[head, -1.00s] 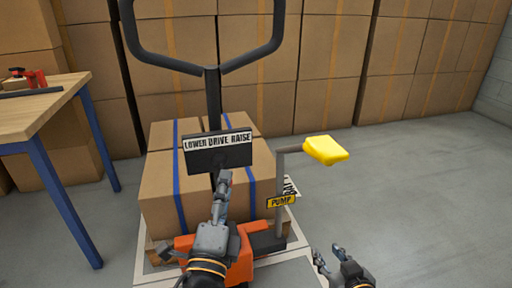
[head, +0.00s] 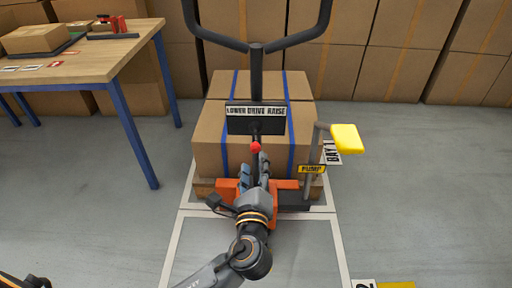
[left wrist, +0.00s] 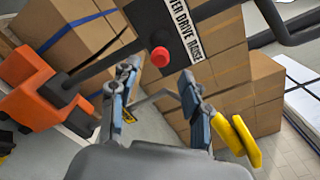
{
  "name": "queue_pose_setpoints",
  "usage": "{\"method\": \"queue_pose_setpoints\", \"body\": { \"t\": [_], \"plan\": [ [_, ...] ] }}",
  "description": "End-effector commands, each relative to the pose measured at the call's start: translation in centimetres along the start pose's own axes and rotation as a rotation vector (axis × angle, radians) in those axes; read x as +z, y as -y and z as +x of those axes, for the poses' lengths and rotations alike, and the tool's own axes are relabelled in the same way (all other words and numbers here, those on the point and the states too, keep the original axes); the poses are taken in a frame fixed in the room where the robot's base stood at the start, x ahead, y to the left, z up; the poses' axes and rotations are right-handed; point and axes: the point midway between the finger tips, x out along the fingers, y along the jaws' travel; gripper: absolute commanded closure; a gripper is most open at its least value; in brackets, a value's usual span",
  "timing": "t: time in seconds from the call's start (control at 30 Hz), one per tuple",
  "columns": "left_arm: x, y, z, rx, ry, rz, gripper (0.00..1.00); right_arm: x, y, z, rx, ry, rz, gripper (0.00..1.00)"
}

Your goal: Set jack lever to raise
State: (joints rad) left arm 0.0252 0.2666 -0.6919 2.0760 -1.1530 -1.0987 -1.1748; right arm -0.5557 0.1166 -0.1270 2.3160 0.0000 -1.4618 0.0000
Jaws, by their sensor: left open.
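The pallet jack's dark lever panel (head: 255,125) carries a white label reading LOWER DRIVE RAISE. The lever's red knob (head: 255,147) sits just below the panel, near the middle of the label. My left gripper (head: 254,168) is right below the knob in the head view, its fingers hiding part of the lever shaft. In the left wrist view, the open fingers (left wrist: 158,73) stand apart with the red knob (left wrist: 160,57) showing just beyond their tips, between them. I see no contact. My right gripper is not in view.
The yellow pump handle (head: 347,138) stands right of the lever. The jack's orange body (head: 228,190) is below, with strapped cartons (head: 215,140) behind. A wooden table (head: 100,50) is at left. Stacked boxes line the back.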

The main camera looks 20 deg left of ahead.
Motion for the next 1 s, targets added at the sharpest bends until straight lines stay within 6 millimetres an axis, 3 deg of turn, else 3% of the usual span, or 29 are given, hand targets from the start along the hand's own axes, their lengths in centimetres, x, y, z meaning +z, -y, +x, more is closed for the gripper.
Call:
{"method": "queue_pose_setpoints", "body": {
  "t": [0.1,0.33,0.77,1.0],
  "plan": [
    [0.0,0.0,2.7,-0.003,0.002,0.001,0.53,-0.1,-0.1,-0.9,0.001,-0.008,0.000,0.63],
    [-0.1,0.0,6.1,-0.002,0.000,0.001,0.53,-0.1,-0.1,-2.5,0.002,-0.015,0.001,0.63],
    [0.0,0.0,7.2,-0.001,-0.002,-0.001,0.53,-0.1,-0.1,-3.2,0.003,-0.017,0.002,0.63],
    [0.0,0.0,7.2,-0.001,-0.002,-0.001,0.98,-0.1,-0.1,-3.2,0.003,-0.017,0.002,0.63]
  ]
}}
